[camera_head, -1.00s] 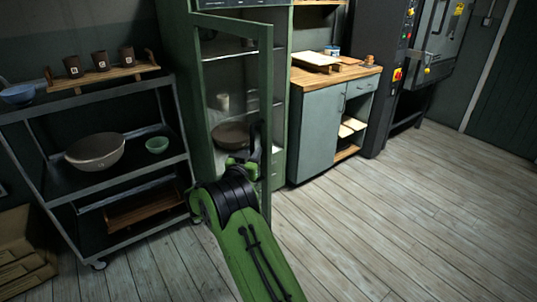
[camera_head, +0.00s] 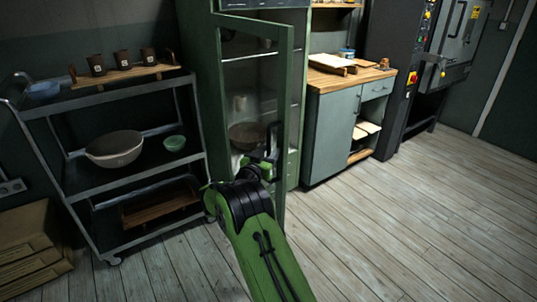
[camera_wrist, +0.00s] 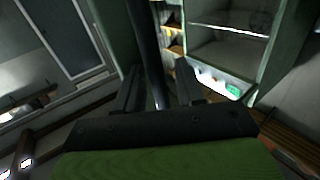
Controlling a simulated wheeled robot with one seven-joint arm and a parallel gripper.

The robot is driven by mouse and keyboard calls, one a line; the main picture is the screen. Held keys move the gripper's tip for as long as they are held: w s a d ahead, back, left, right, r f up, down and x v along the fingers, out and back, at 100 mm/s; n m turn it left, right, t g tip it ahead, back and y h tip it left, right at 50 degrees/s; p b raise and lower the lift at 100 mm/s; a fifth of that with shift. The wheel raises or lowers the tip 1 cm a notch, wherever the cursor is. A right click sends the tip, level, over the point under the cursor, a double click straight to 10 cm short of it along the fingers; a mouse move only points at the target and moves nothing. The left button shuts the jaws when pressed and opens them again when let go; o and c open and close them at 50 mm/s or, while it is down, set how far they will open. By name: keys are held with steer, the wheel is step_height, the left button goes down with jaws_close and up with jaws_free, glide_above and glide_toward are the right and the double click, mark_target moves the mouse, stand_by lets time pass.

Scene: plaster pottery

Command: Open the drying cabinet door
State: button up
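The green drying cabinet (camera_head: 199,100) stands left of centre in the head view. Its glass-paned door (camera_head: 286,75) is ajar, with its free right edge swung out towards me. Shelves with a bowl (camera_head: 247,135) and a pale vessel show inside. My gripper (camera_head: 270,148) is at the door's free edge, at about mid-height. In the wrist view my gripper (camera_wrist: 158,85) has its two fingers on either side of a dark upright bar (camera_wrist: 148,50), apparently the door handle. A gap shows between the bar and the right finger; contact on the left is unclear.
A dark shelf cart (camera_head: 135,175) with bowls and cups stands left of the cabinet. A grey counter (camera_head: 331,135) with a wooden top stands to its right, beside a dark machine (camera_head: 394,90). The wooden floor (camera_head: 410,220) at front right is clear.

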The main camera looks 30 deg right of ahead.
steer(key=v, duration=1.6)
steer(key=shift+d, duration=0.1)
steer(key=s+d+r+g+y, duration=0.1)
steer(key=s+r+g+y, duration=0.15)
steer(key=s, duration=0.35)
steer(key=s+d+r+g+y, duration=0.1)
steer(key=s+d+g+y, duration=0.1)
steer(key=s+y, duration=0.3)
steer(key=s+a+r+n+y, duration=0.1)
steer(key=s+a+n+y, duration=0.2)
steer(key=s+a+n, duration=0.55)
steer(key=s+a+n+y, duration=0.2)
steer(key=s+a+y, duration=0.25)
steer(key=s, duration=0.85)
step_height(320, 180, up, 16)
steer(key=p, duration=1.5)
steer(key=shift+s+a+f+g+h, duration=0.15)
steer(key=shift+s+a+g+h, duration=0.05)
steer(key=shift+s+g+h, duration=0.15)
